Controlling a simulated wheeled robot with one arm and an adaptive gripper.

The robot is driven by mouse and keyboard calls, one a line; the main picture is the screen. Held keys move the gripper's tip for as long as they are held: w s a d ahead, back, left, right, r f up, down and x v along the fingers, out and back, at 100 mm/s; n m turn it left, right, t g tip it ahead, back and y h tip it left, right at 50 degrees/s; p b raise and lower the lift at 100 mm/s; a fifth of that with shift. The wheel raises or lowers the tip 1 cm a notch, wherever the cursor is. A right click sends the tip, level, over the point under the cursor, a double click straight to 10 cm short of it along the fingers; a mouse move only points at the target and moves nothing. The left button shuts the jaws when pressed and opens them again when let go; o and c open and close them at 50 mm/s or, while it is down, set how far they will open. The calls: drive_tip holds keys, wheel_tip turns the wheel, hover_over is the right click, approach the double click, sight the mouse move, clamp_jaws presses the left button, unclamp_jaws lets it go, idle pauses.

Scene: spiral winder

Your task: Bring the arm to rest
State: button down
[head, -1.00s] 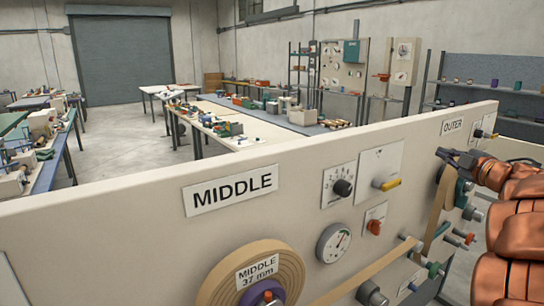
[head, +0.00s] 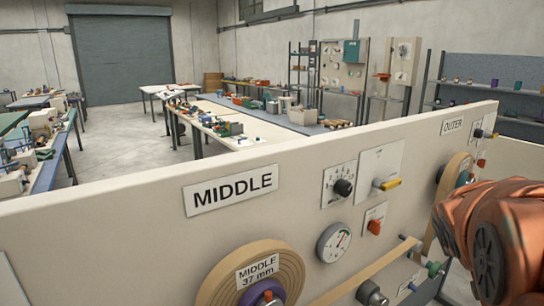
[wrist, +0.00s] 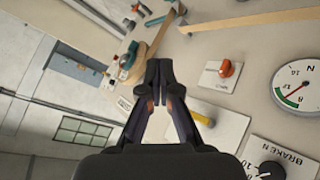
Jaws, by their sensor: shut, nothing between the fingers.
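My gripper (wrist: 158,68) shows in the wrist view with its dark fingers together and nothing between them. It is in front of the winder's cream panel (head: 110,238), apart from the knobs as far as I can tell. In the head view my orange arm fills the lower right and the fingers are hidden. The tape roll by the OUTER sign (head: 453,127) is partly behind the arm. The MIDDLE roll (head: 222,278) sits at the lower centre.
The panel carries a dial gauge (head: 334,243), a red knob (head: 374,227), a yellow-tipped handle (head: 387,184) and a black knob (head: 343,187). A tape strand and pegs stick out near my arm.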

drive_tip(key=s+a+f+g+y, duration=0.3)
drive_tip(key=s+a+f, duration=0.3)
drive_tip(key=s+a, duration=0.5)
drive_tip(key=s+a+f+n+g+y, duration=0.1)
drive_tip(key=s+a+f+g+y, duration=0.2)
drive_tip(key=s+a, duration=0.9)
drive_tip(key=s+f+g, duration=0.3)
drive_tip(key=f, duration=0.1)
drive_tip(key=shift+s+f+y, duration=0.2)
drive_tip(key=shift+s+y, duration=0.1)
